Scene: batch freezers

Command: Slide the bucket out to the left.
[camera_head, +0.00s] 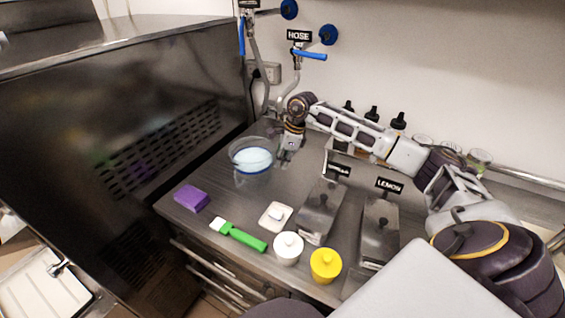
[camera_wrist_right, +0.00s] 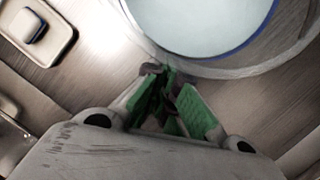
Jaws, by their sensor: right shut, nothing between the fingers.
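The bucket (camera_head: 251,172) is a clear round container with a blue-edged, pale content, standing upright on the steel counter near its back left. Its rim and pale inside also show in the right wrist view (camera_wrist_right: 200,22). My right gripper (camera_head: 284,158) is shut and empty, low beside the bucket's right side. In the right wrist view its green-padded fingertips (camera_wrist_right: 168,75) are close to the bucket's rim; I cannot tell whether they touch. My left gripper is not in view.
A purple sponge (camera_head: 191,198), a green brush (camera_head: 240,236) and a small white dish (camera_head: 275,216) lie in front of the bucket. White (camera_head: 288,248) and yellow (camera_head: 325,264) tubs and steel lidded bins (camera_head: 319,212) stand right. A dark freezer (camera_head: 120,130) borders the left.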

